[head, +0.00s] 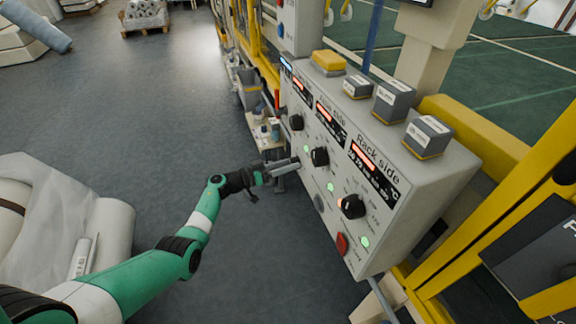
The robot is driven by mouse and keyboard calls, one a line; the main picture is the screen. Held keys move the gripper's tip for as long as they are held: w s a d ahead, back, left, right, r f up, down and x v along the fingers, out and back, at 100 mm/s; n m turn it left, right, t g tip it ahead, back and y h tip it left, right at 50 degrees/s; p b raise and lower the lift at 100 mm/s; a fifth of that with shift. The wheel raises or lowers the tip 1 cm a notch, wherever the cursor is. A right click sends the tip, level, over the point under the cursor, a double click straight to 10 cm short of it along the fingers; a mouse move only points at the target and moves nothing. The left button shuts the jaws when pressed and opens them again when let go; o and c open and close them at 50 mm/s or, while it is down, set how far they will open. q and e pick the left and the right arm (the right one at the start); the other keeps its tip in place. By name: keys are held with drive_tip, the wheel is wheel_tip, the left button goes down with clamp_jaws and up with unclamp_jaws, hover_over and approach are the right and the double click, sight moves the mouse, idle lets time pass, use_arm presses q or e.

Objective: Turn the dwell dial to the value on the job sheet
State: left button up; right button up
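A pale control box has a sloped face (300,92) with three black dials: a far one (296,122), a middle one (320,156) and a near one (352,206). Small print surrounds the dials, too small to read, so I cannot tell which is the dwell dial. I cannot make out a job sheet. My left gripper (297,165) is left of the middle dial, close to the panel's lower left edge. Its grey fingers point toward the panel, apart from the dial as far as I can tell. Whether they are parted is unclear. My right gripper is not in view.
Red-lit displays (363,156) sit above the dials, one labelled "Rack side". A red button (342,244) and green lights (365,242) are low on the panel. Grey boxes (428,137) and a yellow-topped block (328,62) stand on top. Yellow frame bars (500,236) are at right.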

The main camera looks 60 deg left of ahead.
use_arm(q)
clamp_jaws()
drive_tip(key=shift+m, duration=0.3)
drive_tip(key=shift+f+m+t+h, duration=0.1)
drive_tip(key=shift+m+t+h, duration=0.1)
drive_tip(key=shift+m, duration=2.15)
drive_tip(key=shift+f+m+t+h, duration=0.1)
drive_tip(key=shift+m+t+h, duration=0.1)
drive_tip(key=shift+m, duration=2.15)
drive_tip(key=o, duration=0.6)
unclamp_jaws()
drive_tip(key=shift+c, duration=0.2)
